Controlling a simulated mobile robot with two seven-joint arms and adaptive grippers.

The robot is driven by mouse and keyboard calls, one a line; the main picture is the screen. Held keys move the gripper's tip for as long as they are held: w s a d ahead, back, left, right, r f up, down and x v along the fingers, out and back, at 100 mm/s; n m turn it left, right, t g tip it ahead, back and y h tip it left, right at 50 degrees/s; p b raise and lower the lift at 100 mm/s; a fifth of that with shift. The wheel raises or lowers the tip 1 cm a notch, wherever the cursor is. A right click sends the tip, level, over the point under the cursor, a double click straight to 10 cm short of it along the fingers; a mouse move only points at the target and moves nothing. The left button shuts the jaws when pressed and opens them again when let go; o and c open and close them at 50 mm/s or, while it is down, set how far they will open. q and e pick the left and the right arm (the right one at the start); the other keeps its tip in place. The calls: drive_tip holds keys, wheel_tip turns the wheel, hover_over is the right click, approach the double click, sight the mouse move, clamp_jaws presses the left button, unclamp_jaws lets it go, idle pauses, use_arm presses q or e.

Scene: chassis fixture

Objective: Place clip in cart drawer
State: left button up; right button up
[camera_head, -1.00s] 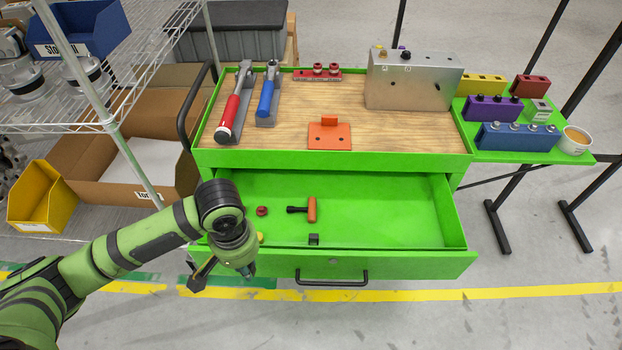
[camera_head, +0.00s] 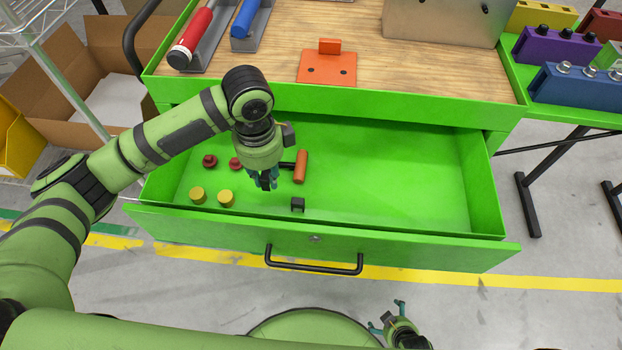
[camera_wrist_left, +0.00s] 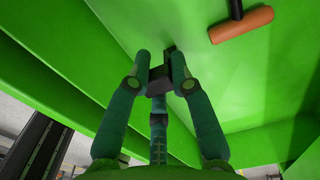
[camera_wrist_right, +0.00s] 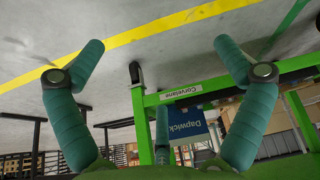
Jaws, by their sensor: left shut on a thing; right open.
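The green cart drawer (camera_head: 400,190) is pulled open. My left gripper (camera_head: 264,184) is over the drawer's left half, fingers pointing down. In the left wrist view its fingertips are shut on a small dark piece (camera_wrist_left: 159,82), which looks like a clip. A similar small dark clip (camera_head: 298,204) lies on the drawer floor near the front wall, to the right of the gripper. Whether the held piece touches the floor cannot be told. My right gripper (camera_head: 387,318) is open and empty, low in front of the cart.
The drawer also holds red knobs (camera_head: 209,161), yellow cylinders (camera_head: 226,198) and an orange-handled tool (camera_head: 300,167) close to the left gripper. The drawer's right half is clear. The wooden cart top (camera_head: 440,72) overhangs the drawer's back.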

use_arm(q)
hover_over(273, 205)
wheel_tip(273, 205, down, 5)
drive_tip(key=shift+r+b, duration=0.1)
drive_tip(key=shift+b, duration=0.25)
wheel_tip(273, 205, down, 5)
drive_tip(key=shift+r+b, duration=0.1)
drive_tip(key=shift+b, duration=0.35)
use_arm(e)
drive_tip(key=w, duration=0.2)
drive_tip(key=shift+w+a+f, duration=0.1)
drive_tip(key=shift+w+a, duration=0.1)
drive_tip(key=shift+w, duration=0.1)
use_arm(q)
drive_tip(key=o, duration=0.8)
wheel_tip(273, 205, up, 4)
drive_tip(key=shift+r+p, duration=0.15)
drive_tip(key=shift+p, duration=0.35)
wheel_tip(273, 205, up, 8)
drive_tip(key=shift+f+p, duration=0.1)
drive_tip(key=shift+p, duration=0.55)
use_arm(e)
drive_tip(key=s, duration=0.3)
drive_tip(key=shift+s+d, duration=0.25)
drive_tip(key=shift+s, duration=0.05)
